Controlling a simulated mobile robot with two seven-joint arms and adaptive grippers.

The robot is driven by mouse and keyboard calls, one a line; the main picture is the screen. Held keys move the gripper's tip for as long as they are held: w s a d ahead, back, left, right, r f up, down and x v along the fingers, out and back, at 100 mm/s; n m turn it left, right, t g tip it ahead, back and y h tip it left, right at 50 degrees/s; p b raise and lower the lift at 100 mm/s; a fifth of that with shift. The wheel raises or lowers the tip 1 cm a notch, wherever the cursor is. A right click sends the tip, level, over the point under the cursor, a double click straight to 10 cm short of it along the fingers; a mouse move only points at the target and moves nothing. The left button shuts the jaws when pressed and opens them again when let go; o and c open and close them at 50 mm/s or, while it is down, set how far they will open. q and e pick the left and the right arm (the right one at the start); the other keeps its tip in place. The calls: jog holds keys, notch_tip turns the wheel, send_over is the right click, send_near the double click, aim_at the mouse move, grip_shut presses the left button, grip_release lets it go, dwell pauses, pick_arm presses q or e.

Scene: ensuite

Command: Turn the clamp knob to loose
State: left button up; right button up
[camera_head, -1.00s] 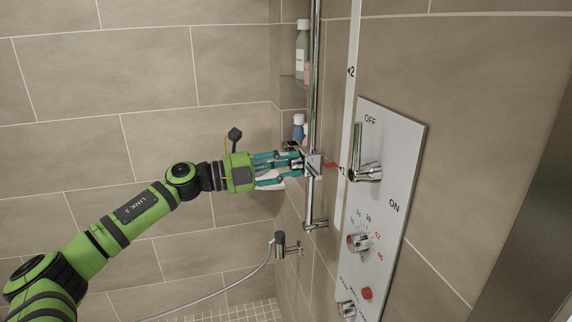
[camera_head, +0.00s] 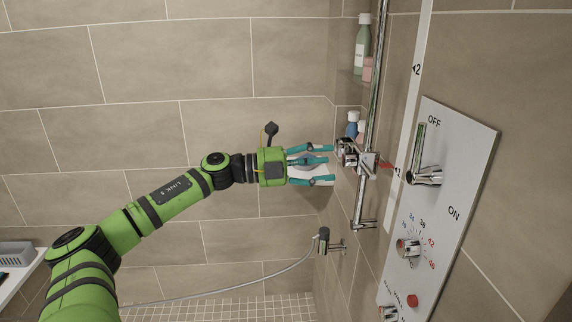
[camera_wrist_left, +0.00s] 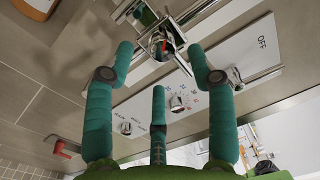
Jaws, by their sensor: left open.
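The clamp knob (camera_head: 347,149) is a chrome knob on the left side of the slider clamp (camera_head: 368,163), on the vertical shower rail. In the left wrist view the knob (camera_wrist_left: 161,45) shows a red mark on its face and lies between the two upper fingers, beyond them. My left gripper (camera_head: 328,164) has its three teal fingers spread, empty, just left of the knob with a small gap. The left gripper (camera_wrist_left: 160,65) also looks open in the wrist view. My right gripper is not in view.
A white control panel (camera_head: 450,190) with a lever (camera_head: 422,165) and dials is on the right wall. A hand shower holder (camera_head: 324,242) with a hose is below. Bottles (camera_head: 361,50) stand in the corner niche.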

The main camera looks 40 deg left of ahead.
pick_arm(q)
jog(key=v, duration=0.8)
jog(key=shift+w, duration=0.1)
dwell(0.5)
